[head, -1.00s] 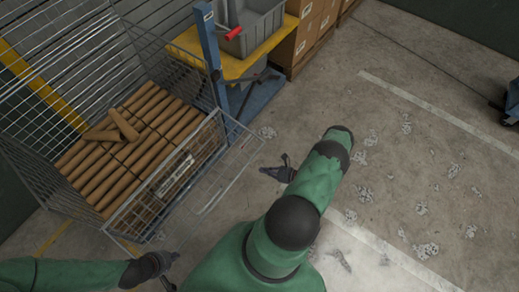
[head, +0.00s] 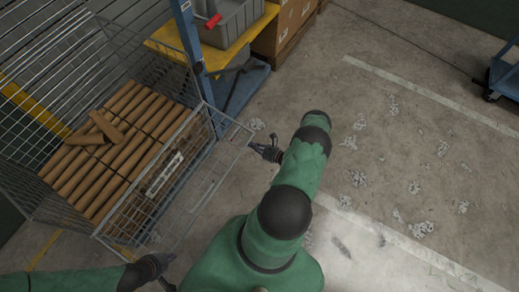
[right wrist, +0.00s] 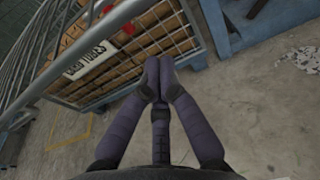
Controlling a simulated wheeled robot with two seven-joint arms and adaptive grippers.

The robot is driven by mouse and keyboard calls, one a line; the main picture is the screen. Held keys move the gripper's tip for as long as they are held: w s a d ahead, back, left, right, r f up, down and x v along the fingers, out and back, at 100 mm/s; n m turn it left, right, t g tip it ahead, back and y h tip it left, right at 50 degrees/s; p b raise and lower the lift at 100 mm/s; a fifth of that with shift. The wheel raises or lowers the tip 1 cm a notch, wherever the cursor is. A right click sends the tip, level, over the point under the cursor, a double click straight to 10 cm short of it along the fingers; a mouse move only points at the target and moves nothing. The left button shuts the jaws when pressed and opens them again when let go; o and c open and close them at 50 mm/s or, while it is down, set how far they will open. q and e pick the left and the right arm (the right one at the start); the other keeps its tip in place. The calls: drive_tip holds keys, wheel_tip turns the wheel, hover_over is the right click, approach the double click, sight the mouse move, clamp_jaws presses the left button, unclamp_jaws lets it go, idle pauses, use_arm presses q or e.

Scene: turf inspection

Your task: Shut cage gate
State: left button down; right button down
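The wire cage (head: 100,210) stands at the left of the head view with several brown rolls (head: 110,150) inside. Its wire gate panel (head: 205,190) sticks outward from the cage front, towards me. My right gripper (head: 257,147) is just beside the gate's far outer corner; contact is unclear. In the right wrist view its fingertips (right wrist: 154,80) are together, with nothing visible between them, and gate bars (right wrist: 75,50) pass at upper left. My left gripper (head: 168,275) is by the gate's near outer corner; its fingers are too small to read.
A blue post (head: 187,40) and a yellow-topped stand with a grey bin (head: 235,20) are right behind the cage. Cardboard boxes (head: 280,30) stand beyond. A blue cart (head: 505,80) is at the far right. The concrete floor (head: 400,150) on the right is open.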

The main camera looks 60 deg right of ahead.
drive_tip(key=shift+s+d+r, duration=0.1)
drive_tip(key=shift+s+r, duration=0.1)
drive_tip(key=shift+r, duration=0.65)
drive_tip(key=shift+s+r, duration=0.15)
drive_tip(key=shift+r, duration=0.7)
